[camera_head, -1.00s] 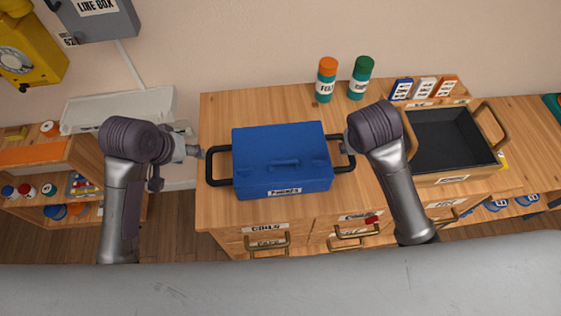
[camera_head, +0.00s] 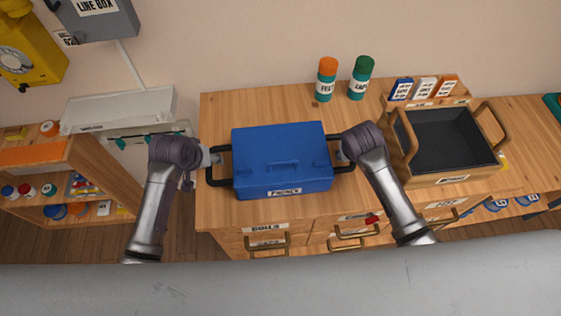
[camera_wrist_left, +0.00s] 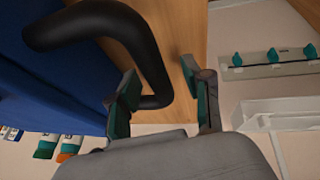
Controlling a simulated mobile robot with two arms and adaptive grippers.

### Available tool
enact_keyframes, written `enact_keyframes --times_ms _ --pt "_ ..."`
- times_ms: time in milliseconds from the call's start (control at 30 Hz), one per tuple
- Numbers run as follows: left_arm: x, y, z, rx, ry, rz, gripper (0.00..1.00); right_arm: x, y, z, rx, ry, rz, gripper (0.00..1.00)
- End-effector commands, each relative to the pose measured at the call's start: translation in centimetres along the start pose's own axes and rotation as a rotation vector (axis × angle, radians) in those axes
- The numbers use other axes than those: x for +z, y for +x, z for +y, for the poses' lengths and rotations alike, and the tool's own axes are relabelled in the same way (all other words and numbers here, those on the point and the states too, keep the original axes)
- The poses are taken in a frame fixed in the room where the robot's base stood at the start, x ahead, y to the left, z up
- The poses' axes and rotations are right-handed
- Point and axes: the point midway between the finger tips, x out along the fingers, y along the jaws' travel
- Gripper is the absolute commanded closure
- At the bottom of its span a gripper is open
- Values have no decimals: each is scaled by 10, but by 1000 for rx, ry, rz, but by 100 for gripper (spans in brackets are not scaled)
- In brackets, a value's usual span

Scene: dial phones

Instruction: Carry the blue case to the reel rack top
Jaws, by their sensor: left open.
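The blue case (camera_head: 281,158) sits closed on the wooden drawer cabinet (camera_head: 240,212), with a black handle at each end. My left gripper (camera_head: 212,157) is at the left handle (camera_head: 218,181). In the left wrist view its teal-padded fingers (camera_wrist_left: 165,100) are apart, with the black handle (camera_wrist_left: 150,62) between them. My right gripper (camera_head: 341,152) is at the right handle; its fingers are mostly hidden by the wrist. I cannot tell which furniture is the reel rack; a low wooden shelf unit (camera_head: 105,160) with reel-like round items stands at the left.
An open wooden box (camera_head: 440,178) with a dark inside stands right of the case. Orange-capped (camera_head: 326,80) and green-capped (camera_head: 361,78) bottles stand behind it. A white tray (camera_head: 120,108) is at the left by the wall. More blue round items (camera_head: 497,205) show at the lower right.

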Motion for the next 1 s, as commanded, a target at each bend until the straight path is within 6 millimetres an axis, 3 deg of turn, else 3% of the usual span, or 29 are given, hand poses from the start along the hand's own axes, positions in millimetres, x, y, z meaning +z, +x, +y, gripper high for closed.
enact_keyframes --times_ms 333,633,1000 --pt "0 3 0 1 1 0 50 0 3 0 -1 0 1 50" --pt "0 3 0 1 0 0 99 0 3 0 -1 0 1 99" --pt "0 3 0 1 0 0 100 0 3 0 -1 0 0 100"
